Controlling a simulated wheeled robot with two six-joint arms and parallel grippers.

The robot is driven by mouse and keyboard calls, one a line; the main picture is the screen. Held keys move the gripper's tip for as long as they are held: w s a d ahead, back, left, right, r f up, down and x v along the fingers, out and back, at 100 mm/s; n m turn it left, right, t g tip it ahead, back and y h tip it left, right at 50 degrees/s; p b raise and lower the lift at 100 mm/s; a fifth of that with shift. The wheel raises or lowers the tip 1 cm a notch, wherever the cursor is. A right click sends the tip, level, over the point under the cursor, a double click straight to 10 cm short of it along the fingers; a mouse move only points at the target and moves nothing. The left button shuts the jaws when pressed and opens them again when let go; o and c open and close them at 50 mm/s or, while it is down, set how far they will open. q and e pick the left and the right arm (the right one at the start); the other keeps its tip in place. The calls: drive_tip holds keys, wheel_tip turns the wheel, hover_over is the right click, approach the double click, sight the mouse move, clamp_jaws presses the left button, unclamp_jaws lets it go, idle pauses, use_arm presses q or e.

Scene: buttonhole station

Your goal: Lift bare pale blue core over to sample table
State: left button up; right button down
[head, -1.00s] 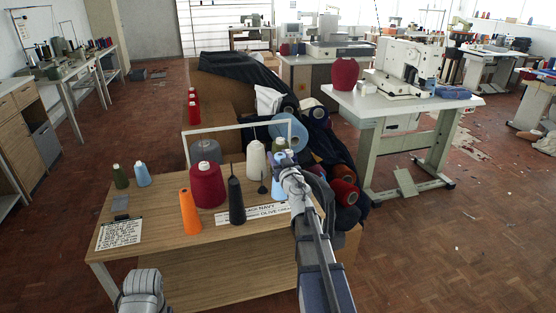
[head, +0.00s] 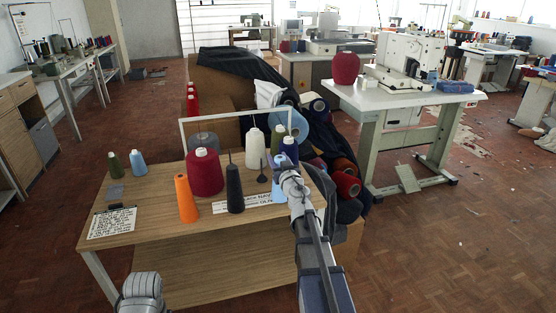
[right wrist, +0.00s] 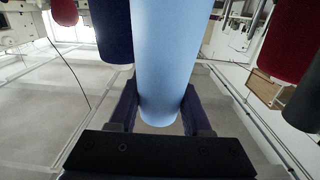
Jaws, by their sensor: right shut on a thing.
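The pale blue core (head: 277,192) is in my right gripper (head: 281,172), low over the right part of the wooden table (head: 160,215). In the right wrist view the smooth, bare pale blue core (right wrist: 168,60) stands between the two dark fingers (right wrist: 160,118), which are shut on it. In the head view the gripper partly hides it; I cannot tell whether its base touches the table. A second pale blue cone (head: 138,165) with a white tip stands at the table's left. My left gripper is not in view; only part of that arm shows at bottom left.
A crimson cone (head: 205,175) and an orange cone (head: 187,200) stand further left. A white frame (head: 182,140) rises behind.

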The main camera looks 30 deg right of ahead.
drive_tip(key=shift+f+b, duration=0.3)
drive_tip(key=shift+b, duration=0.05)
idle(0.3)
drive_tip(key=shift+c, duration=1.3)
unclamp_jaws()
drive_tip(key=v, duration=0.8)
